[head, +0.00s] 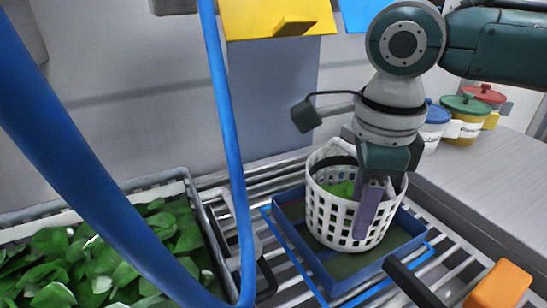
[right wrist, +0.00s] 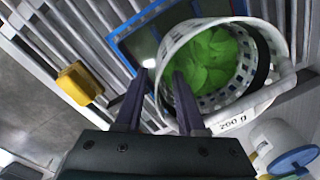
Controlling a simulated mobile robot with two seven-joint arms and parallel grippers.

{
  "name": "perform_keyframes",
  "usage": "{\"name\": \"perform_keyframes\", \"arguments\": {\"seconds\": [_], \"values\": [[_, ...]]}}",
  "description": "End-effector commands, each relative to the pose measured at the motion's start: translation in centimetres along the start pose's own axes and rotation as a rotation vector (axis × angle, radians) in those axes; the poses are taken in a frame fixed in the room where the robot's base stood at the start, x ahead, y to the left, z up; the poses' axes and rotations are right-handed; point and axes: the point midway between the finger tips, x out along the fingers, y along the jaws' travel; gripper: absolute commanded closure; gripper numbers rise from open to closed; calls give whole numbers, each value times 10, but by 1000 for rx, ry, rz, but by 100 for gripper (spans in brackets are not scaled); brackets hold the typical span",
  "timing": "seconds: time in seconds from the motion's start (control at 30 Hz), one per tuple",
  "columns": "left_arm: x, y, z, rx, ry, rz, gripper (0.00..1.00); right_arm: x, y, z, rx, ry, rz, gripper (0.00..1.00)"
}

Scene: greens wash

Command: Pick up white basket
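The white basket (head: 334,215), round with a grid of holes, stands in a blue tray (head: 330,272) and holds green leaves (head: 342,188). My right gripper (head: 368,212) points down at the basket's right side, with a finger in front of its wall. In the right wrist view, the basket (right wrist: 262,98) shows a "200 g" label. There the right gripper's fingers (right wrist: 157,88) are apart, one outside the rim and one over the inside, with the rim between them. I cannot tell whether they touch it. My left gripper is not in view.
A bin of green leaves (head: 95,262) stands at the left. A blue hose (head: 228,140) hangs across the left foreground. Lidded cups (head: 466,118) stand on the counter at the right. An orange-handled thing (head: 500,288) lies at the lower right. Metal slats support the tray.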

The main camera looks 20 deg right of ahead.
Motion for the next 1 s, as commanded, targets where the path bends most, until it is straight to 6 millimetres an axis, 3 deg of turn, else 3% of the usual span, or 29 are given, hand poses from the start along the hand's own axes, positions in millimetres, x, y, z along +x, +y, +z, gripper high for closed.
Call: {"name": "perform_keyframes", "arguments": {"seconds": [0.1,0.37,0.73,1.0], "values": [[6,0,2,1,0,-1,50,16,1,0,-2,0,0,62],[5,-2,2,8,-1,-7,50,18,1,0,-3,-1,-1,62],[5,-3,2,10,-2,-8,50,18,1,0,-2,-1,-1,100],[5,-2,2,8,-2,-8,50,18,1,0,-2,-1,-1,100]]}}
